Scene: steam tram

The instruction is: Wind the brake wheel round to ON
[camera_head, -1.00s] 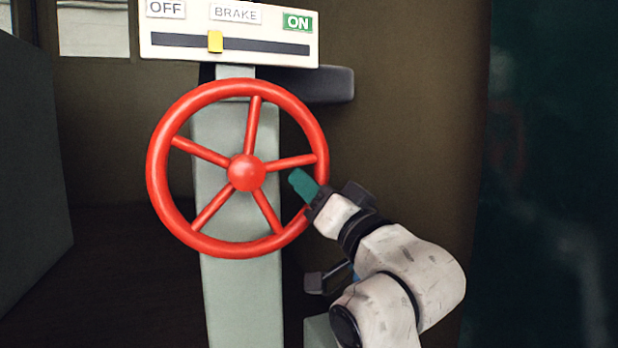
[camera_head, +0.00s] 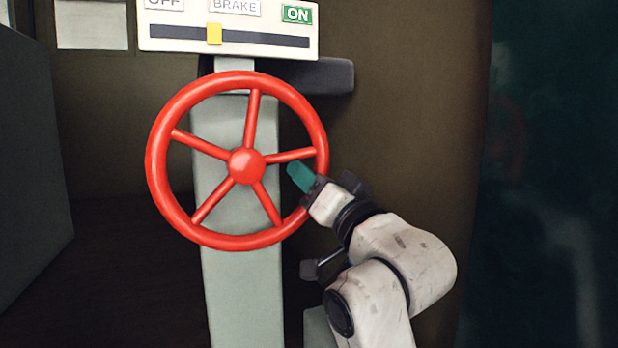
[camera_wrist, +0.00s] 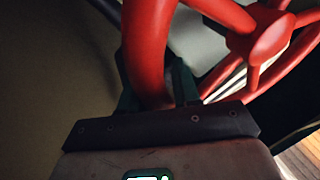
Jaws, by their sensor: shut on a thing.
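The red brake wheel (camera_head: 247,166) has several spokes and a round hub, and stands on a pale grey-green column (camera_head: 225,285). My gripper (camera_head: 304,180) is at the right side of the rim, a little below hub height, with its green fingers on the rim. In the wrist view the red rim (camera_wrist: 148,50) passes between the two fingers (camera_wrist: 155,92), which are shut on it. Above the wheel is a white brake indicator panel (camera_head: 228,28) marked OFF at left, BRAKE in the middle and a green ON label (camera_head: 297,14) at right. Its yellow marker (camera_head: 214,34) sits left of the slot's middle.
A dark block (camera_head: 330,78) juts out to the right behind the panel. A grey-green cabinet (camera_head: 35,160) stands at the left. A brown wall (camera_head: 420,120) is behind my arm, with a dark green surface at far right.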

